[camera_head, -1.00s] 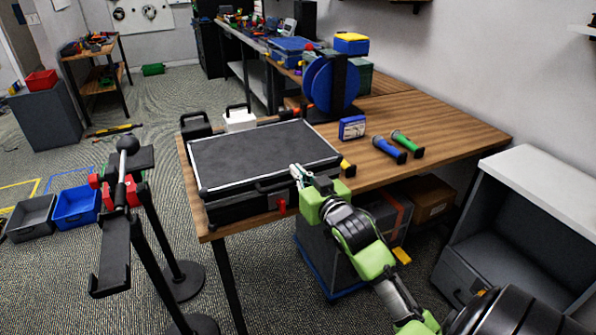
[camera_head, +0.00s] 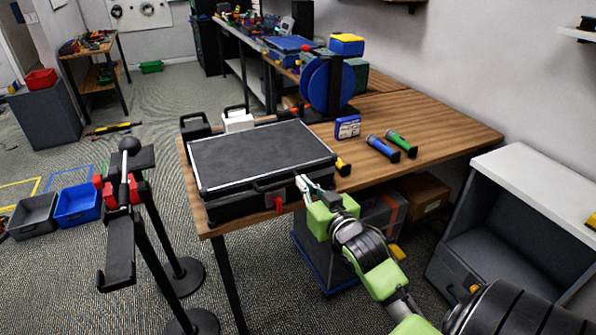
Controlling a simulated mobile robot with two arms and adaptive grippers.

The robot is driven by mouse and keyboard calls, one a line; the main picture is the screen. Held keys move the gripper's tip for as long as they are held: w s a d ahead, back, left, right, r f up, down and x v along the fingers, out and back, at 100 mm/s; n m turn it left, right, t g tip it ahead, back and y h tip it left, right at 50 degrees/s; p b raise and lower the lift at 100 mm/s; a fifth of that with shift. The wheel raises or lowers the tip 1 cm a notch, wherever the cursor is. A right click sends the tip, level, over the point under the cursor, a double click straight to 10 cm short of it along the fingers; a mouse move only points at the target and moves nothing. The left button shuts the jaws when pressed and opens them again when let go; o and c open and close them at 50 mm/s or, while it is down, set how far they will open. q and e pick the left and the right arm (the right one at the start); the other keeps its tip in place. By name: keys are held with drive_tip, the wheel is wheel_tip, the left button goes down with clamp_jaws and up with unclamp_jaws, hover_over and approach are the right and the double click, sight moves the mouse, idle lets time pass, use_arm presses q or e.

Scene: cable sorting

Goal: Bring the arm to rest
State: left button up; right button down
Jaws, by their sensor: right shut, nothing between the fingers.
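My right gripper (camera_head: 304,186) is in the head camera view, at the front right edge of the black case (camera_head: 262,155). It is shut and empty. My green and black right arm comes in from the lower right. The case lies shut on the wooden table (camera_head: 440,122), with a handle and a red latch on its front side. The fingertips are close to the case's front side; I cannot tell whether they touch it. My left gripper is not in view.
Blue (camera_head: 382,147) and green (camera_head: 400,142) cylinders lie right of the case, near a small blue box (camera_head: 347,127). A blue spool (camera_head: 327,84) stands behind. A grey cabinet (camera_head: 530,190) is at the right. A black stand (camera_head: 122,245) stands at the left. Floor between stand and table is clear.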

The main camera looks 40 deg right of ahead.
drive_tip(key=shift+s+a+f, duration=0.2)
drive_tip(key=shift+s+f, duration=0.25)
drive_tip(key=shift+s, duration=0.35)
drive_tip(key=shift+s+a+f, duration=0.15)
drive_tip(key=shift+s+f, duration=0.25)
drive_tip(key=shift+s, duration=0.35)
